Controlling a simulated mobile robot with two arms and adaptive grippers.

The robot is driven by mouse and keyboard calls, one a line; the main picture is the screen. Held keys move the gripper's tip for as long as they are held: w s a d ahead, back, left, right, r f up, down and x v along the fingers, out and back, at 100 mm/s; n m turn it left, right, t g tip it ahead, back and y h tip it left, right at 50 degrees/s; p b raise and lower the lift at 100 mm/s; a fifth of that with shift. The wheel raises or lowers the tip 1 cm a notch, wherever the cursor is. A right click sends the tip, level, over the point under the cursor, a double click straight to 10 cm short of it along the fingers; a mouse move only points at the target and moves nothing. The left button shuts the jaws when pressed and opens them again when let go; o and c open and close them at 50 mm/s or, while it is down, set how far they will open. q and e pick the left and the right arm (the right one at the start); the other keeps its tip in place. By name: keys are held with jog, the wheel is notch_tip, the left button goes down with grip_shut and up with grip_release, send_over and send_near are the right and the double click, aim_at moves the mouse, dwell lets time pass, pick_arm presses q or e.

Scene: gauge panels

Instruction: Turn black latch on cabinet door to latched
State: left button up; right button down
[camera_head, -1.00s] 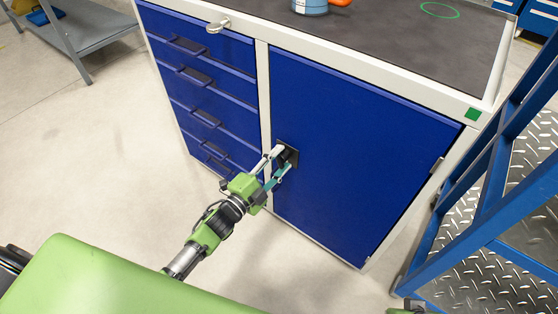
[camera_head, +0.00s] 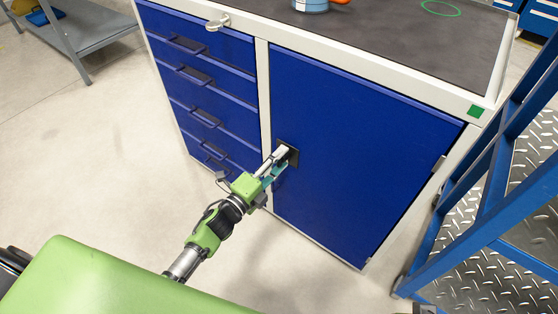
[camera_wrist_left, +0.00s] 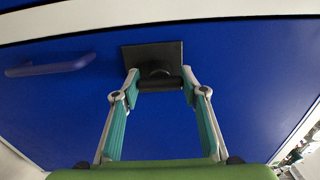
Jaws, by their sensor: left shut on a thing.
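The blue cabinet door (camera_head: 350,150) is shut flush in the light grey cabinet frame. Its black latch sits on a dark square plate (camera_head: 292,154) near the door's left edge. In the left wrist view the plate (camera_wrist_left: 152,56) shows with the short black latch bar (camera_wrist_left: 160,85) in front of it, lying roughly level across the picture. My left gripper (camera_head: 280,160) is shut on the latch, one fingertip at each end of the bar. In the head view the fingers mostly hide the latch. My right gripper is not in view.
Blue drawers (camera_head: 205,90) with handles lie left of the door. A blue frame (camera_head: 480,180) with metal tread plate stands close on the right. A blue-and-orange item (camera_head: 312,4) sits on the dark worktop (camera_head: 400,40). The floor in front is clear.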

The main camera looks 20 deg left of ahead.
pick_arm(q)
jog(key=o, duration=1.1)
jog(key=shift+s, duration=0.1)
jog(key=v, duration=1.1)
jog(key=shift+s+a, duration=0.15)
jog(key=shift+s, duration=0.25)
